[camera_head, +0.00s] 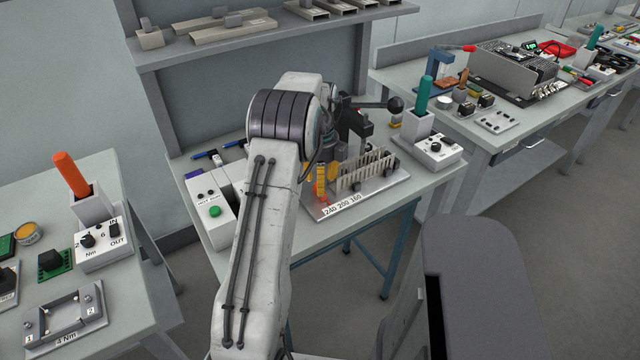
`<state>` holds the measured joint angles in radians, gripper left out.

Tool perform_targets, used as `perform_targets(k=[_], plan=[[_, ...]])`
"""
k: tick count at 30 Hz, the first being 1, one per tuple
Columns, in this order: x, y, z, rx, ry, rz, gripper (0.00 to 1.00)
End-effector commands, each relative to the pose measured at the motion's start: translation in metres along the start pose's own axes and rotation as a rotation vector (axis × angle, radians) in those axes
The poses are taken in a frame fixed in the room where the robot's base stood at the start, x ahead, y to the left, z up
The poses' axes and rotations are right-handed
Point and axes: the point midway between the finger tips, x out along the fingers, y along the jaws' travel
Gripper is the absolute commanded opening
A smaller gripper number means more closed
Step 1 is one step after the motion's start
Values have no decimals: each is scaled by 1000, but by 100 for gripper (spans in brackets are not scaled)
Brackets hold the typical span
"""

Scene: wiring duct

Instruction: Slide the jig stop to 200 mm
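The cutting jig (388,190) is a light grey plate on the middle bench, with the marks 240, 200 and 160 along its front edge. A slotted grey duct piece (366,171) lies on it. An upright yellow-orange block (321,181), which looks like the jig stop, stands at the plate's left part, behind the 240 mark and left of 200. My arm reaches over the bench and covers the area left of the block. My gripper cannot be made out clearly among the dark and yellow parts beside the arm, so its fingers and any contact with the stop are unclear.
A dark lever with a black ball knob (395,104) stands behind the jig. A white box with a green button (215,211) is left of my arm. A grey holder with a green-handled tool (423,97) and a white control box (436,152) stand to the right.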

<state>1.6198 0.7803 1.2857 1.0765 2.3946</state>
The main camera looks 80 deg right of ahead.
Motion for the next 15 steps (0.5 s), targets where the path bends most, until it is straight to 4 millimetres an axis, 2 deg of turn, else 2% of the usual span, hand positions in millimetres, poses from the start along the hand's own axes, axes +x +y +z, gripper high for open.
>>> perform_targets(k=[6, 15], plan=[[13, 0, 0, -1, 0, 0, 44], [15, 0, 0, -1, -1, -1, 44]])
